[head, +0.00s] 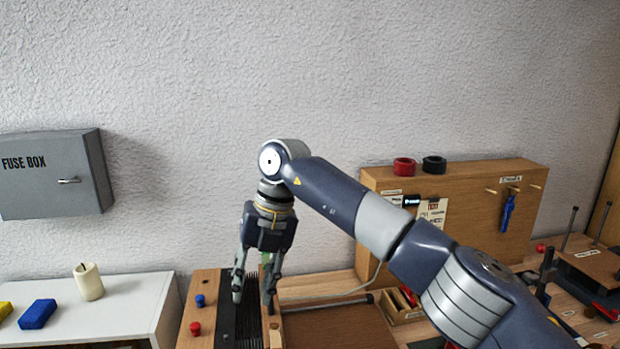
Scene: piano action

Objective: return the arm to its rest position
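My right arm reaches in from the lower right, and its gripper (254,300) points down over the wooden piano action unit (201,291). Its two fingers are spread apart, with the tips close above or beside the row of dark strips (241,325). A small greenish patch shows behind the fingers, and I see nothing held between the tips. Whether the fingertips touch the unit is unclear. My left gripper is not in view.
A grey fuse box (50,174) hangs on the left wall. A white cabinet (120,305) holds a candle-like item (88,283) and a blue block (37,314). A wooden board (480,212) with red (404,167) and black rolls (434,165) stands behind my arm.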

